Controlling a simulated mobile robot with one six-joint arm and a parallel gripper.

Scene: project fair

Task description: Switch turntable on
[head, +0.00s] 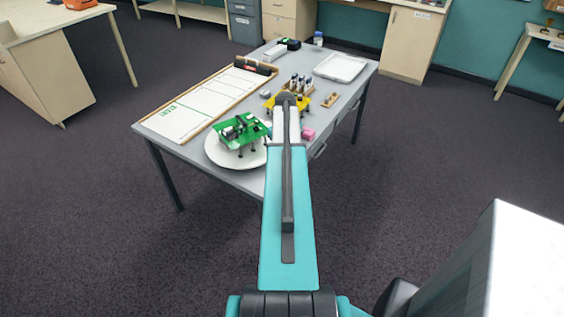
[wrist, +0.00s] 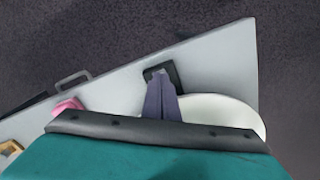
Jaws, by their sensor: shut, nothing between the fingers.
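The turntable, a white round disc (head: 222,158), lies on the near left part of the grey table, with a green circuit board (head: 240,130) on legs above it. In the wrist view part of the white disc (wrist: 245,112) shows to the right of my gripper (wrist: 159,77). A small black box (wrist: 176,70), which looks like the switch, sits on the table beside the disc. My gripper is shut and empty, its fingertips over this black box; I cannot tell whether they touch it. In the head view my arm hides the gripper and the box.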

